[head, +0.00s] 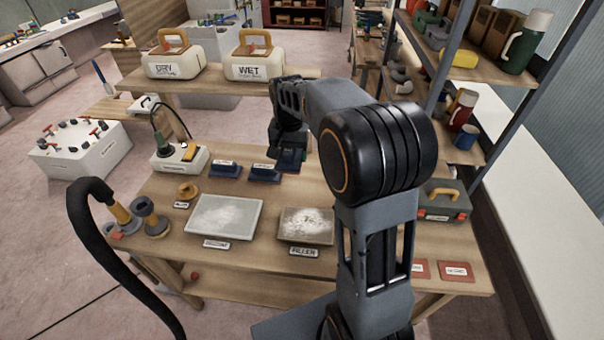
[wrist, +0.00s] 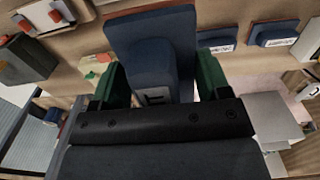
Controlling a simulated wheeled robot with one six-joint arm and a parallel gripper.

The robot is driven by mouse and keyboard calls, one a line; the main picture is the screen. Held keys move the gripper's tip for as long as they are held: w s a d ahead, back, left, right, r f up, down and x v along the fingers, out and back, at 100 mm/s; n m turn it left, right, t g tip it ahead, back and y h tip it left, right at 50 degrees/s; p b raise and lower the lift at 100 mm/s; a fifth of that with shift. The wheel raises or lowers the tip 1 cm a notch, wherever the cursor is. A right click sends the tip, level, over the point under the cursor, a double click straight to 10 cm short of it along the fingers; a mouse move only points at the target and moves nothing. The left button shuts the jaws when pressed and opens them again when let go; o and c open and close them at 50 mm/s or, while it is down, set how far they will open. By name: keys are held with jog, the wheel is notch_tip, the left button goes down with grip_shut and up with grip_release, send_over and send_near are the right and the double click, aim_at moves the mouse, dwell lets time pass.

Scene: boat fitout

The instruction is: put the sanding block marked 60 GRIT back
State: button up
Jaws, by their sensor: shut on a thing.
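My gripper (wrist: 160,82) has its two green fingers closed on the grip of a dark blue sanding block (wrist: 150,35). Its label faces me, partly covered, and I cannot read it. In the head view my gripper (head: 288,158) is over the back middle of the workbench (head: 330,190), and my arm partly hides it. I cannot tell whether the held block touches the bench. Two other blue blocks with white labels, a left one (head: 225,170) and a right one (head: 264,173), stand left of my gripper; their labels are too small to read.
Two grey trays, a left one (head: 224,216) and a filler tray (head: 306,224), lie at the front. A grey toolbox (head: 443,201) and red cards (head: 457,271) are on the right. The DRY (head: 173,58) and WET (head: 256,66) caddies stand on the raised back shelf.

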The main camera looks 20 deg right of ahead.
jog(key=shift+w+f+b, duration=0.15)
jog(key=shift+f+b, duration=0.2)
jog(key=shift+f, duration=0.45)
jog(key=shift+s+f+b, duration=0.1)
jog(key=shift+s+b, duration=0.2)
jog(key=shift+s, duration=0.05)
notch_tip(320, 180, down, 8)
jog(key=b, duration=0.8)
jog(key=p, duration=0.3)
send_over(306, 181)
jog(key=f, duration=0.9)
jog(key=shift+s+a+f, duration=0.15)
jog(key=shift+s, duration=0.25)
jog(key=shift+w+d+f, duration=0.2)
jog(key=shift+w+f, duration=0.05)
jog(key=shift+f, duration=1.65)
